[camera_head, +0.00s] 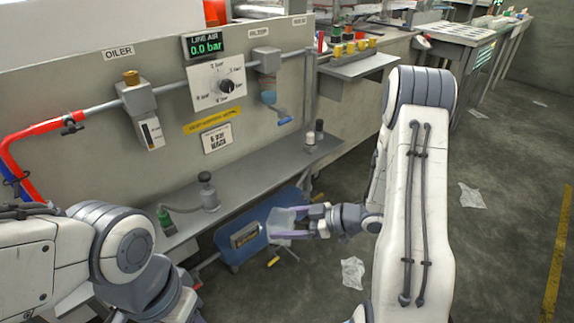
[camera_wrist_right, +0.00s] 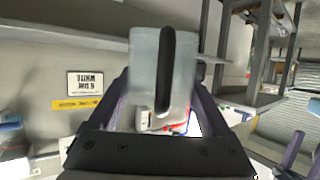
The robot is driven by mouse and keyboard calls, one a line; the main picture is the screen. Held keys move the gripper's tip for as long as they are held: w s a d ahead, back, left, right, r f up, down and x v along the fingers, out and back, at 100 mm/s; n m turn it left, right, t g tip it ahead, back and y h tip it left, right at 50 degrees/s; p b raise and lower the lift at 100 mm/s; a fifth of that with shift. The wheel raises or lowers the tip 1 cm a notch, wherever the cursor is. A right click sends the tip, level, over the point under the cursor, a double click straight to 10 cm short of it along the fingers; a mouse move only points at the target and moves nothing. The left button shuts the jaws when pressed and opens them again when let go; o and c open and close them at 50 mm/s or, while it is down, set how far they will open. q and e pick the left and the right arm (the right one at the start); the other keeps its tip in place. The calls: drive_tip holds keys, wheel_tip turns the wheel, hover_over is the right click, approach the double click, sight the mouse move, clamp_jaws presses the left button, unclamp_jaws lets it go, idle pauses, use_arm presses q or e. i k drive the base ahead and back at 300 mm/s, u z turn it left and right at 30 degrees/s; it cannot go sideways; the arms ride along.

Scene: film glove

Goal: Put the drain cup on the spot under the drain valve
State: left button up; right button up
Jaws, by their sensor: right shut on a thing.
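The drain cup (camera_head: 280,217) is a pale translucent cup. My right gripper (camera_head: 292,223) is shut on it and holds it in front of the grey shelf, above a blue bin. In the right wrist view the cup (camera_wrist_right: 146,62) sits between the two fingers, with a dark upright bar on its near side. The cup is lower than the valve and apart from the shelf (camera_head: 262,172). I cannot make out a marked spot on the shelf. My left gripper is out of view.
The blue bin (camera_head: 232,252) is on the floor below.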

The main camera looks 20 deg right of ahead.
sight(282, 157)
drive_tip(key=z, duration=0.9)
drive_tip(key=i, duration=0.8)
drive_tip(key=u, duration=0.95)
